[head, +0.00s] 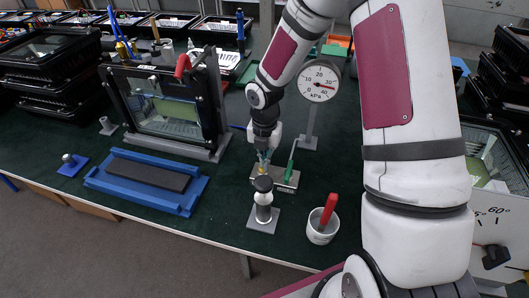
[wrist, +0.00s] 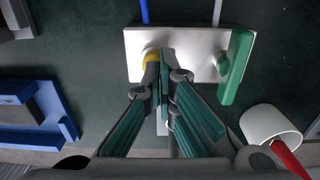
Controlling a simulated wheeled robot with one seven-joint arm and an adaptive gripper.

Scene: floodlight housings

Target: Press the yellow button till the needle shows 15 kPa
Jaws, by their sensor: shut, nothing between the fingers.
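The yellow button (wrist: 150,54) sits on a pale metal plate (wrist: 196,44), partly hidden behind my gripper in the wrist view. My gripper (wrist: 166,53) is shut and empty, its fingertips over the button's right part; whether they touch it I cannot tell. In the head view my gripper (head: 264,154) points down at the plate (head: 287,181), with a little yellow (head: 262,168) below it. The round white gauge (head: 319,80), marked in kPa, stands behind the plate. Its red needle appears to point right and slightly down, around 30 to 40; it is too small to read exactly.
A green lever (wrist: 237,66) stands on the plate's right side. A blue tray (head: 147,182) and framed housing (head: 168,104) are left.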

